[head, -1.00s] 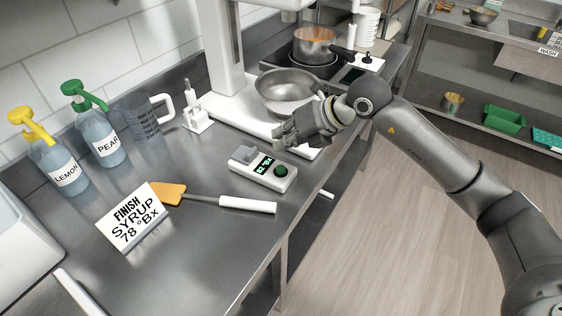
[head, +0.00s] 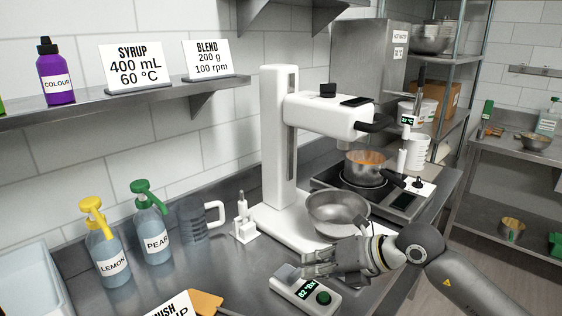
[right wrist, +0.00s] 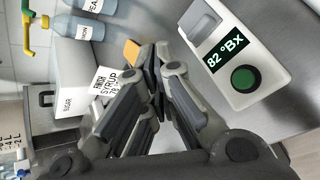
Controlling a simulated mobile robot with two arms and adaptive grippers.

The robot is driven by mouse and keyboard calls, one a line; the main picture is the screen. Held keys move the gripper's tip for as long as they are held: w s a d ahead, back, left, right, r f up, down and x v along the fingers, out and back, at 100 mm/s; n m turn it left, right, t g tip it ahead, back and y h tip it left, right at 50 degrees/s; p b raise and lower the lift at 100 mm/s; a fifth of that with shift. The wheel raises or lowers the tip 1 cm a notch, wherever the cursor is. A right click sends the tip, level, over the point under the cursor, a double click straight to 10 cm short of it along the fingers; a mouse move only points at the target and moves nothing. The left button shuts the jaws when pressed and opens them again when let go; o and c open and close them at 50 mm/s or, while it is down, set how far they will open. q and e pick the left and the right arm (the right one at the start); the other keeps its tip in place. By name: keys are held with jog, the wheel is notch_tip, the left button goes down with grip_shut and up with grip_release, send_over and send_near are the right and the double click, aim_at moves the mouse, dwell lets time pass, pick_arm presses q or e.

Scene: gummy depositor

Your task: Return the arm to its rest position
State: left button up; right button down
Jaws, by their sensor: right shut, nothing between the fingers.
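My right arm reaches in from the right in the head view. My right gripper (head: 303,270) is shut and empty, just above the refractometer-like meter (head: 305,291) and in front of the steel mixing bowl (head: 338,210). In the right wrist view the shut fingers (right wrist: 155,58) show beside the meter (right wrist: 238,60), whose display reads 82 °Bx, with a green button. I cannot tell the exact gap between fingers and meter. My left gripper does not show.
The white stand mixer (head: 280,150) rises behind the bowl. An orange-lined pot (head: 365,164) sits on a hotplate at the back. The lemon bottle (head: 107,255), pear bottle (head: 152,236) and measuring jug (head: 193,220) stand left. A wall shelf (head: 150,99) overhangs the counter.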

jog(key=s+a+r+m+t+y, duration=0.2)
jog(key=s+a+r+m+y, duration=0.15)
jog(key=r+y, duration=0.2)
jog(key=s+a+r+m+t+y, duration=0.2)
jog(key=a+r+y, duration=0.2)
jog(key=r, duration=0.2)
jog(key=w+d+f+m+t+h, duration=0.2)
jog(key=d+m+t+h, duration=0.45)
jog(key=m, duration=0.35)
jog(key=w+d+f+m+t+h, duration=0.1)
jog(key=d+f+m+t+h, duration=0.1)
jog(key=d+m+t+h, duration=0.55)
jog(key=s+d+f+m+g+h, duration=0.2)
jog(key=d+f+m+g+h, duration=0.15)
jog(key=f+m, duration=0.2)
jog(key=s+d+f+m+g+h, duration=0.25)
jog(key=d+f+m+g, duration=0.2)
jog(key=f, duration=0.25)
jog(key=s+a+f+m+g+y, duration=0.25)
jog(key=s+f+g, duration=0.95)
jog(key=s+f, duration=0.9)
notch_tip(320, 180, down, 23)
jog(key=s+g+h, duration=0.1)
jog(key=s, duration=0.2)
jog(key=s+d+f+g, duration=0.1)
jog(key=s+d+f, duration=0.2)
jog(key=s+f, duration=1.3)
jog(key=shift+s+f+g, duration=0.2)
jog(key=shift+f+g, duration=0.1)
jog(key=shift+f, duration=0.1)
